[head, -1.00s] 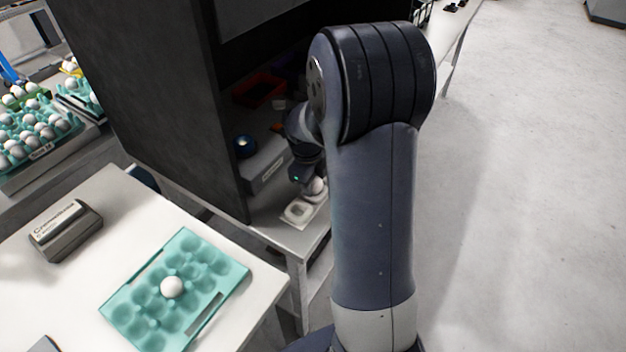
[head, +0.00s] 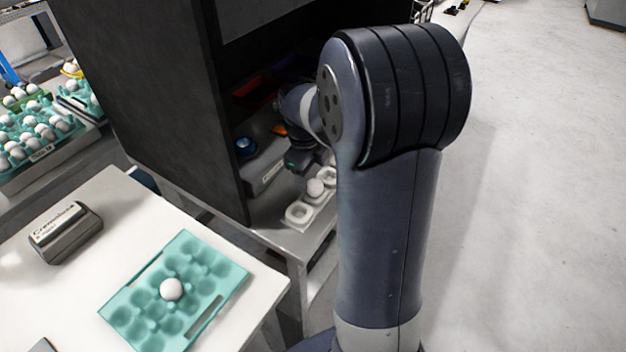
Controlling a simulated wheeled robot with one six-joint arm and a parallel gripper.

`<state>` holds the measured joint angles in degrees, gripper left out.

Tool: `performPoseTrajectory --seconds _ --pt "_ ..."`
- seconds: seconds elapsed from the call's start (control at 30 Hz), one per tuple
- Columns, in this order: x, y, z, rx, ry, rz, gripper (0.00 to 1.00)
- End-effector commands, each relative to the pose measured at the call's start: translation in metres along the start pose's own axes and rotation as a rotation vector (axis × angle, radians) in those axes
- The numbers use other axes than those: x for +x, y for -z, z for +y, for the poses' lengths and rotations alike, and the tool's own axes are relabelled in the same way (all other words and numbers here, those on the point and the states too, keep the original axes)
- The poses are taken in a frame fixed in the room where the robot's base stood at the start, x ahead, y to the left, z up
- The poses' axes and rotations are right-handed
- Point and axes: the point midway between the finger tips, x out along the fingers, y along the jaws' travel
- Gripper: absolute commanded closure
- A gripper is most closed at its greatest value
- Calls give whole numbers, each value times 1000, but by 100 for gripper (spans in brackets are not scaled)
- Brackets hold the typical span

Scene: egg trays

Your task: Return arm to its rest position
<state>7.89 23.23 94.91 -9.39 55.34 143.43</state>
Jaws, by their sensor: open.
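My arm rises in the right half of the head view and bends back toward the dark cabinet. My gripper (head: 308,168) is small and partly hidden behind my arm, inside the cabinet opening. It is open and sits a little above and behind a white egg (head: 315,188). The egg rests in a white holder with round cups (head: 299,214) on the cabinet's shelf. The gripper looks apart from the egg. The cup nearest the shelf's front edge is empty.
A teal egg tray (head: 205,262) with one white egg (head: 171,289) lies on the white table (head: 100,200), beside a grey labelled box (head: 66,232). The dark cabinet wall (head: 150,90) stands close left of my arm. Full egg trays (head: 38,140) stand far left. Open floor lies right.

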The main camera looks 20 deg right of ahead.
Motion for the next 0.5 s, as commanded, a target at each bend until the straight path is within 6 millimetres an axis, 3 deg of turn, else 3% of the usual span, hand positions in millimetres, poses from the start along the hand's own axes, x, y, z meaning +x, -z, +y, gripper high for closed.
performPoseTrajectory --seconds 0.2,0.5 --pt "-39 -1 0 0 2 -2 35" --pt "-53 0 0 0 -1 0 35"
